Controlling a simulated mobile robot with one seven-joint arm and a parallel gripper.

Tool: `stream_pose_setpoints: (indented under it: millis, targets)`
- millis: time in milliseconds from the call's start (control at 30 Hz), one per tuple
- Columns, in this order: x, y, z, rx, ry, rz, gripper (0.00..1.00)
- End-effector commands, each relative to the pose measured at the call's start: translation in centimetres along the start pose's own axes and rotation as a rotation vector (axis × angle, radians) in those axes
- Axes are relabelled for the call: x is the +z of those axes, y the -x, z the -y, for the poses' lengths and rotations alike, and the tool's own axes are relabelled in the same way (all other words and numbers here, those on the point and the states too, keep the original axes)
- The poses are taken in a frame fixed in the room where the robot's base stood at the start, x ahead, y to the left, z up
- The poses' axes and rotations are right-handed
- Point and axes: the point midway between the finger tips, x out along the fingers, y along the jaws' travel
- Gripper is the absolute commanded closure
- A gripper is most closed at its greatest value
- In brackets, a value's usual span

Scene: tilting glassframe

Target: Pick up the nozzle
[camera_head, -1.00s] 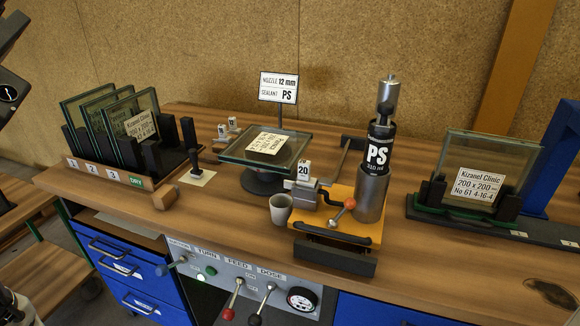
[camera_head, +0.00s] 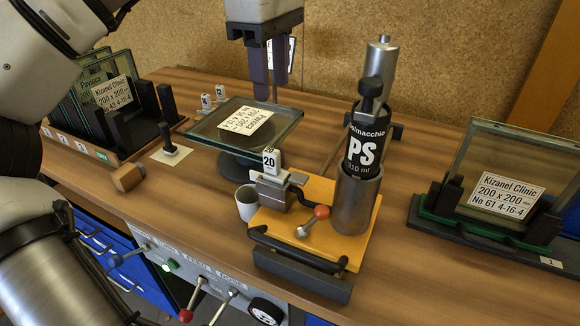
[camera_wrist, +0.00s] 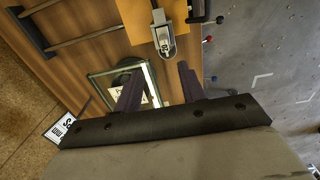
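Small white number blocks mark the nozzles. The nozzle with block 20 (camera_head: 271,163) sits in the grey clamp (camera_head: 274,190) at the front of the orange plate; it also shows near the top of the wrist view (camera_wrist: 161,34). Two more nozzles, block 14 (camera_head: 206,103) and block 12 (camera_head: 220,93), stand at the back left of the glass pane. My gripper (camera_head: 269,92) hangs above the back of the glass pane, fingers down. The wrist view shows its two fingers apart (camera_wrist: 160,76) with nothing held between them. The sign behind is mostly hidden by my gripper.
The glass pane (camera_head: 285,128) lies on a round turntable. The black PS cartridge (camera_head: 365,150) stands upright in a metal cylinder on the orange plate (camera_head: 375,215). A grey cup (camera_head: 247,206) stands beside the plate. Glass panes stand in racks at left and right (camera_head: 430,208).

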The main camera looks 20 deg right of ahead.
Motion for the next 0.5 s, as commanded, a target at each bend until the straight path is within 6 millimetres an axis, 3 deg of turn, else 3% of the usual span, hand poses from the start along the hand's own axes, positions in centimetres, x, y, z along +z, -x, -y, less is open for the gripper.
stream_pose_setpoints:
  millis: [500]
  targets:
    - [-0.3, -7.8, 0.2, -0.012, 0.002, -0.011, 0.60]
